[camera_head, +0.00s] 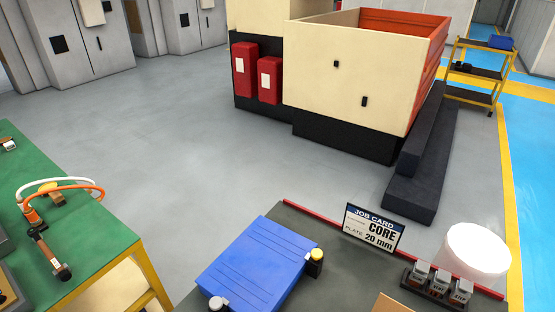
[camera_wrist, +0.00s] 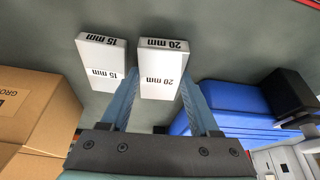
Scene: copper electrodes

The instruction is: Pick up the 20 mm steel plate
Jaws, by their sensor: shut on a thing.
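The 20 mm steel plate (camera_wrist: 163,60) is a pale block marked "20 mm" on two faces, seen in the wrist view. My gripper (camera_wrist: 161,80) has one blue finger on each side of it and is shut on it. The 15 mm plate (camera_wrist: 102,58), a similar pale block, stands just left of my left finger. I cannot tell whether the held plate touches the surface below. Neither my gripper nor these two plates can be made out in the head view.
Cardboard boxes (camera_wrist: 38,105) lie left of my gripper, and a blue case (camera_wrist: 235,105) lies to the right. In the head view, the dark bench bears the blue case (camera_head: 258,262), a job card (camera_head: 374,228) reading "CORE PLATE 20 mm", and a rack of small grey blocks (camera_head: 438,283).

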